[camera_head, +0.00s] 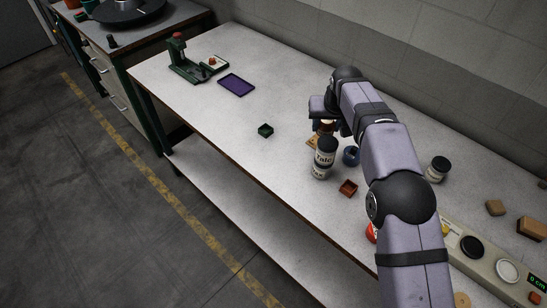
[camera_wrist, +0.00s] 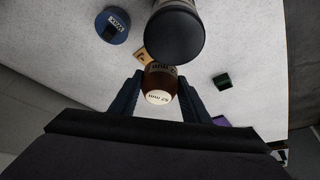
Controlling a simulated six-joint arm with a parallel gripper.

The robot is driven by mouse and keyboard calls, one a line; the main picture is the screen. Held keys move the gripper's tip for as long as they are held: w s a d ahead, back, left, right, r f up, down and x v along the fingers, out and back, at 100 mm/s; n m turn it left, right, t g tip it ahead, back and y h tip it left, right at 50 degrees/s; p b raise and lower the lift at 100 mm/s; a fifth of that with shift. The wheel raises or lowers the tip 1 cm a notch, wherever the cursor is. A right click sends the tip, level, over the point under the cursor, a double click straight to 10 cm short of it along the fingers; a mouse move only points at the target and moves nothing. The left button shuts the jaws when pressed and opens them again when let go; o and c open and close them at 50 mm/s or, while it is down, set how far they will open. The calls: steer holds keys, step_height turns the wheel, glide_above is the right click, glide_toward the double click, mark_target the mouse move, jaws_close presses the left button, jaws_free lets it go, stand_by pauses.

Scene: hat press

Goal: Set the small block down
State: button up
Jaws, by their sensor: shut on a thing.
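My gripper (camera_wrist: 160,90) is shut on a small brown block (camera_wrist: 160,78) with a pale, lettered end face. The block sits between the two dark fingers in the wrist view. In the head view my gripper (camera_head: 325,118) is above the table behind the Talc bottle, and the block (camera_head: 326,127) shows only partly. A tan wooden piece (camera_wrist: 143,56) lies just beyond the block in the wrist view; it also shows beside the bottle in the head view (camera_head: 312,141). I cannot tell whether the block touches anything below it.
The dark-capped Talc bottle (camera_head: 323,160) stands close to my gripper. A purple tray (camera_head: 236,85) and green press (camera_head: 190,65) stand farther left.

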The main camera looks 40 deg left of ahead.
steer(key=s+a+n+g, duration=0.1)
steer(key=s+a+n, duration=0.2)
steer(key=s+a, duration=0.85)
steer(key=shift+y, duration=0.4)
steer(key=shift+s+d+f+p, duration=0.15)
steer(key=shift+f+p, duration=0.15)
steer(key=shift+f, duration=1.4)
steer(key=shift+s+d+f+p, duration=0.1)
steer(key=shift+f+p, duration=0.25)
steer(key=shift+f, duration=1.3)
steer(key=shift+s+d+f+p, duration=0.15)
steer(key=shift+f+p, duration=0.15)
steer(key=shift+f, duration=1.4)
steer(key=shift+w+f, duration=0.1)
steer(key=o, duration=1.1)
steer(key=shift+d+r, duration=0.1)
steer(key=shift+r, duration=0.35)
steer(key=b+v, duration=0.3)
steer(key=v, duration=0.8)
steer(key=shift+d+r, duration=0.1)
